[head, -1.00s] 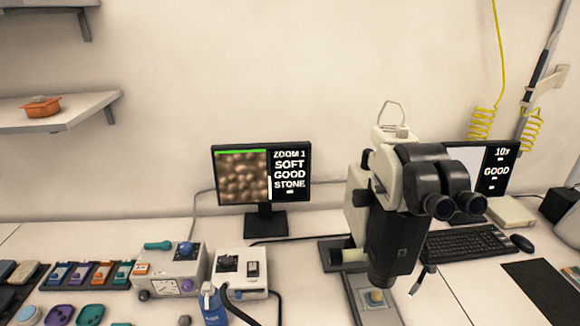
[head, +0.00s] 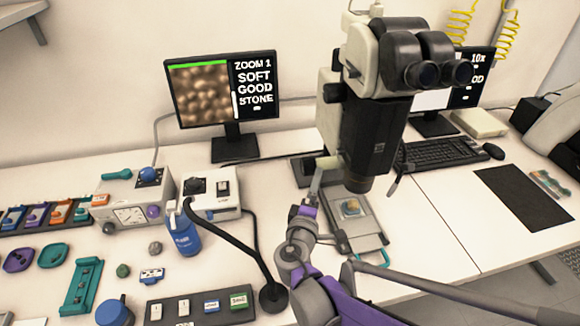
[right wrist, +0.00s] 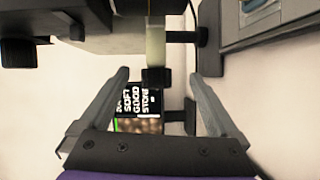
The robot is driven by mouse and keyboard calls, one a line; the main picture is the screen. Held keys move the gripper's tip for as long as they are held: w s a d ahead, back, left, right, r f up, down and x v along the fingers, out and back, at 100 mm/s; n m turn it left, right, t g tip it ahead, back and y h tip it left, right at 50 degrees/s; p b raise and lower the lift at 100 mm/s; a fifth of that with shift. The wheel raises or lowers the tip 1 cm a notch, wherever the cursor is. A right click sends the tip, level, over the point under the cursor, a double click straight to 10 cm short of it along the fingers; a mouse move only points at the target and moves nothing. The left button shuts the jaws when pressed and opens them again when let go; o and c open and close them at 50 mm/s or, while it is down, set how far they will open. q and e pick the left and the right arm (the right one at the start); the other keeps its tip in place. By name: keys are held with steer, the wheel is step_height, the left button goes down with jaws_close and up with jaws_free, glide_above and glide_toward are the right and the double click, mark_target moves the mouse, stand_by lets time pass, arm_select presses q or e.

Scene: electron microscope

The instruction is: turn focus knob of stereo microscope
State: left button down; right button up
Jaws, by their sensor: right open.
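The stereo microscope (head: 375,130) is black and cream, with twin eyepieces, and stands right of centre in the head view. Its focus knob (head: 328,162) is a short pale cylinder on the left side of the body. In the right wrist view a pale cylinder with a dark end, which looks like the focus knob (right wrist: 155,45), lies ahead between the finger lines. My right gripper (head: 315,185) is just below the knob in the head view. In the right wrist view the gripper (right wrist: 159,74) is open and empty, with one finger on each side. Contact cannot be told. My left gripper is out of view.
A monitor (head: 224,92) reading "ZOOM 1 SOFT GOOD STONE" stands to the left. A blue bottle (head: 183,238), a gooseneck lamp base (head: 273,297) and control boxes (head: 132,203) crowd the bench left of my arm. A keyboard (head: 440,153) lies to the right.

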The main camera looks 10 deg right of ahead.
mark_target(307, 160)
steer(key=a, duration=0.1)
steer(key=w+a+n, duration=0.1)
steer(key=a+t, duration=0.1)
steer(key=shift+w+f+n+y, duration=0.15)
steer(key=shift+w+n+y, duration=0.15)
steer(key=shift+w+y, duration=0.1)
steer(key=shift+w, duration=0.3)
steer(key=x, duration=1)
steer(key=shift+b, duration=0.3)
steer(key=shift+c, duration=0.2)
steer(key=c, duration=1.3)
steer(key=shift+c, duration=0.2)
